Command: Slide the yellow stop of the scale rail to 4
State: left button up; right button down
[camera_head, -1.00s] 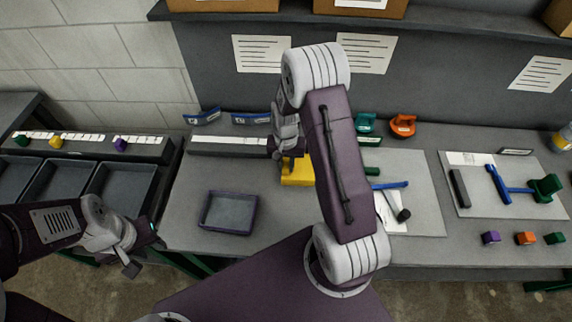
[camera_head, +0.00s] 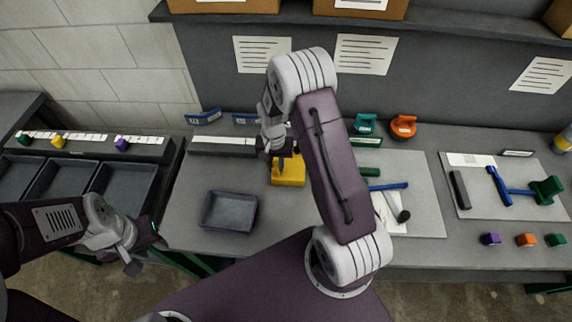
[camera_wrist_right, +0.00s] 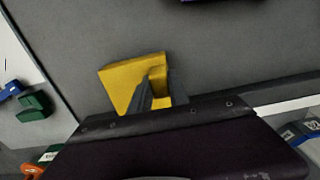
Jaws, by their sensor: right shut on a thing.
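A yellow stop (camera_head: 289,174), a block with a raised part, is at the table's middle, just in front of the right part of a grey rail with a white scale strip (camera_head: 222,141). Numbers on the strip are too small to read. My right gripper (camera_head: 283,160) is shut on the stop's raised part. The right wrist view shows the yellow stop (camera_wrist_right: 122,84) with the fingers (camera_wrist_right: 153,90) around its upright part. The right arm hides the rail's right end. My left gripper (camera_head: 148,240) hangs empty at the lower left; its opening is unclear.
Another rail (camera_head: 150,147) at the left carries green, yellow and purple blocks above grey bins. A purple-rimmed tray (camera_head: 228,228) lies in front of the scale rail. Tools lie on boards to the right, with small cubes (camera_head: 526,240) at the front edge. Table around the tray is clear.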

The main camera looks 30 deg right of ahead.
jog(key=shift+w+a+r, duration=0.1)
jog(key=shift+w+a, duration=0.4)
jog(key=shift+a, duration=0.2)
jog(key=c, duration=1.2)
grip_release()
jog(key=shift+s, duration=0.1)
jog(key=shift+c, duration=0.2)
jog(key=shift+s, duration=0.1)
jog(key=shift+r, duration=0.3)
notch_tip(320, 180, up, 8)
jog(key=b, duration=0.1)
jog(key=shift+r, duration=0.25)
